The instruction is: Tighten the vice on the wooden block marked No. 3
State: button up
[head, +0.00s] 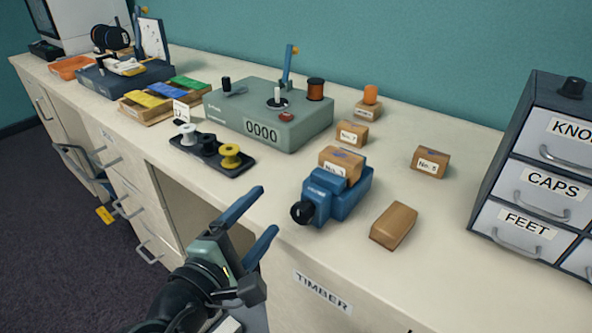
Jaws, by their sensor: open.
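The blue vice (343,196) stands near the front edge of the bench, right of the middle. Its black knob (302,212) points to the left front. A wooden block with a white label (341,161) sits at the top of the vice, between its jaws or on them; I cannot tell how snugly. The label reads "No." and its digit is hard to make out, possibly 3. My gripper (261,215) is open and empty, with two blue fingers, in front of the bench to the left of the knob and apart from it.
A plain wooden block (394,225) lies right of the vice. Labelled blocks No. 7 (352,134) and No. 8 (430,162) stand behind. A spool tray (211,150) and a grey-green counter machine (268,113) are to the left. A drawer cabinet (541,156) bounds the right.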

jog(key=s+a+f+n+g+h+p, duration=0.1)
jog(key=s+n+h+p, duration=0.1)
jog(key=s+n+p, duration=0.3)
jog(key=n+h+p, duration=0.2)
jog(key=n, duration=0.4)
send_near(298, 215)
jog(key=b+x, duration=0.1)
jog(key=x, duration=0.8)
jog(key=shift+w+d, duration=0.1)
grip_shut()
